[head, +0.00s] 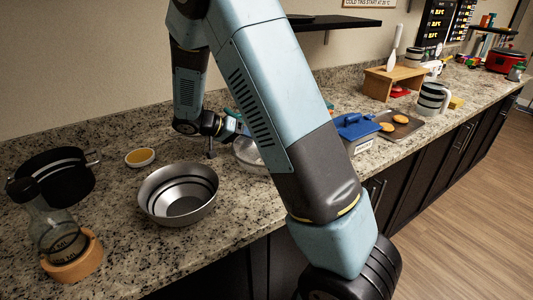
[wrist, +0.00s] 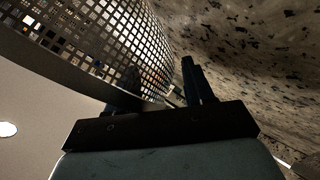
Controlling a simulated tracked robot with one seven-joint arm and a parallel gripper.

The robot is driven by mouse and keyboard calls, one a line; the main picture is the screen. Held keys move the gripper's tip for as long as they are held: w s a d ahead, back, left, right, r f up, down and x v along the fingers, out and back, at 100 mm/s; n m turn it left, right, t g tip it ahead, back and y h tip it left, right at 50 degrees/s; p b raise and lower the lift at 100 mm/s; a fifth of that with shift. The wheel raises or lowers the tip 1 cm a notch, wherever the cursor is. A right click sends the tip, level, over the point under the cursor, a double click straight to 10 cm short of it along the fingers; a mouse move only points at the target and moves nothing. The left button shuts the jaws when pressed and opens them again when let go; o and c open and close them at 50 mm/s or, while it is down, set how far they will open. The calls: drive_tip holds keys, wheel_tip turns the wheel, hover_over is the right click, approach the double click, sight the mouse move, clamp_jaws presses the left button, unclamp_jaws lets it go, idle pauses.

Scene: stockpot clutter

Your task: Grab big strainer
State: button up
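The big strainer (wrist: 105,40) fills the upper left of the wrist view. It has a metal wall with square holes and a smooth rim band. In the head view, a pale, rounded bowl shape (head: 246,152), which may be the strainer, is mostly hidden behind my arm. My gripper (wrist: 155,85) is open, with its two dark fingers apart close to the strainer's rim. The right finger stands on the outer side of the wall; the left one is dark and partly hidden near the rim. I cannot tell whether either finger touches.
A metal bowl (head: 165,190), a black pot (head: 65,180), a yellow-filled dish (head: 140,157) and a glass bottle (head: 45,222) in a wooden ring (head: 85,262) stand left. A blue-lidded box (head: 355,128) and a tray (head: 408,128) stand right. A black shelf (head: 345,22) hangs above.

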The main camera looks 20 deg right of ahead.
clamp_jaws()
drive_tip(key=shift+r, duration=0.1)
idle(0.3)
